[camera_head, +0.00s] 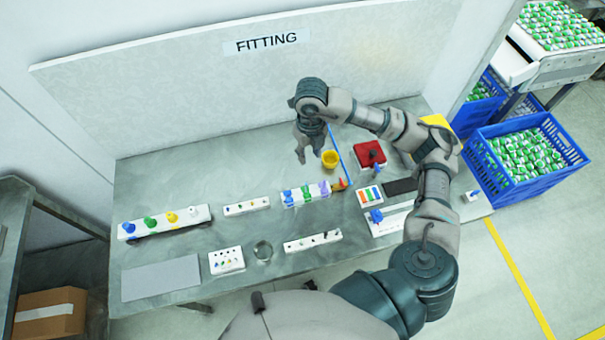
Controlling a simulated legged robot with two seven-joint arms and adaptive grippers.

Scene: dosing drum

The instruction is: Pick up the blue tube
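A long, thin blue line (343,162) that looks like the blue tube runs slantwise on the back middle of the table, right of the yellow cup (330,158). My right gripper (309,156) points down just left of the cup and of the blue line. Its fingers look apart, with nothing seen between them. The blue line's upper end passes close to the gripper; I cannot tell whether they touch. My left gripper is out of view.
The grey table (185,180) carries a rack with coloured knobs (165,222), a rack with blue, green and purple pieces (305,194), a red box (369,155) and a glass dish (263,250). The back left is clear. Blue crates (515,189) stand at right.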

